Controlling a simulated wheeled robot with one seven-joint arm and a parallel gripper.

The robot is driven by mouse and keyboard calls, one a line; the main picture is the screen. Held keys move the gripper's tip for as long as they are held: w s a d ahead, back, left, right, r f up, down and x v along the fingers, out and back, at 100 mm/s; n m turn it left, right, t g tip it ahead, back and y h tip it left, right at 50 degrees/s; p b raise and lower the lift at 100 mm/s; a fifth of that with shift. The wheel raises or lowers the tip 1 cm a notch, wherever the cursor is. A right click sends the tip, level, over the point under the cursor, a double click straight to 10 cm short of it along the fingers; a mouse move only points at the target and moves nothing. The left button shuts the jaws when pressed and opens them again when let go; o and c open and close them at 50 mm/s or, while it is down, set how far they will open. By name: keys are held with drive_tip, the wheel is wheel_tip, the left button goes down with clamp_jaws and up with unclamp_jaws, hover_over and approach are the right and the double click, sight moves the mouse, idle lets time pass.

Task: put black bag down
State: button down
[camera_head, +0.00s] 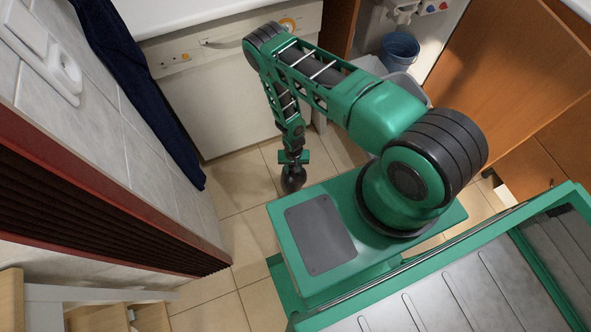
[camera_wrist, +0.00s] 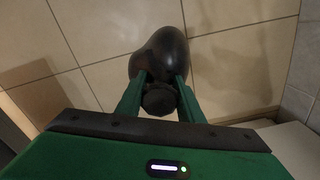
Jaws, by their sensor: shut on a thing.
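The black bag (camera_wrist: 160,56) is a dark, smooth, rounded thing held between the two green fingers of my gripper (camera_wrist: 158,88) in the wrist view. A round dark knob of it sits between the fingers. In the head view the bag (camera_head: 293,178) hangs below my gripper (camera_head: 293,159), beside the front of my green base. Tiled floor (camera_wrist: 225,70) lies beneath it. I cannot tell the exact gap between the bag and the floor.
A white dishwasher (camera_head: 230,85) stands behind the arm. A tiled wall (camera_head: 90,110) with a dark blue cloth (camera_head: 145,85) is on the left. A blue bucket (camera_head: 400,48) is inside the open cabinet at the back right. Floor tiles (camera_head: 245,240) left of my base are clear.

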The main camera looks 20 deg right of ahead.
drive_tip(key=shift+f, duration=0.4)
drive_tip(key=c, duration=1.2)
unclamp_jaws()
drive_tip(key=shift+f, duration=0.1)
wheel_tip(320, 180, up, 12)
drive_tip(key=shift+r, duration=0.15)
